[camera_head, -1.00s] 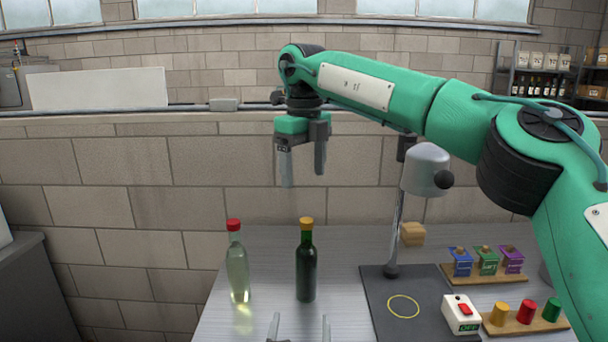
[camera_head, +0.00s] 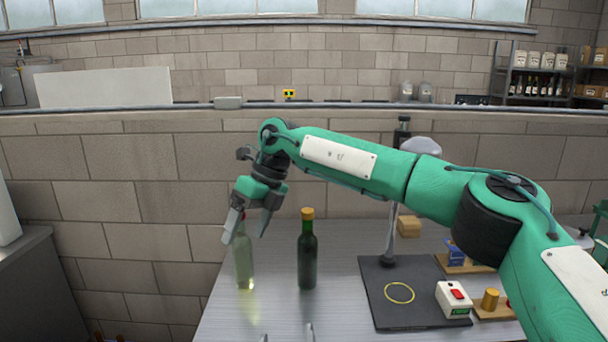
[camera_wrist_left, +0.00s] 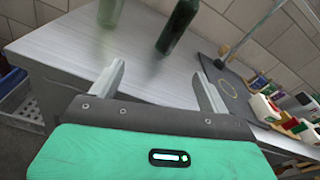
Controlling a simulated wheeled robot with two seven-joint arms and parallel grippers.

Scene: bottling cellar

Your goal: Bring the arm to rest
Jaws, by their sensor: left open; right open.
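My right gripper (camera_head: 248,226), on the green arm from the right, is open and tilted down to the left. It overlaps the top of the clear bottle (camera_head: 244,268), hiding most of its red cap; I cannot tell if they touch. The dark green bottle (camera_head: 307,262) with a yellow cap stands upright to its right. My left gripper (camera_head: 288,335) shows only its fingertips at the bottom edge. In the left wrist view my left gripper (camera_wrist_left: 160,88) is open and empty above the table, with the clear bottle (camera_wrist_left: 110,12) and dark bottle (camera_wrist_left: 178,27) beyond it.
A dark mat (camera_head: 375,306) with a yellow ring lies right of the bottles, below a stand (camera_head: 390,230). A white switch box (camera_head: 453,298) with a red button and a wooden block (camera_head: 409,226) are nearby. The table (camera_head: 335,315) is bare around the bottles' front.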

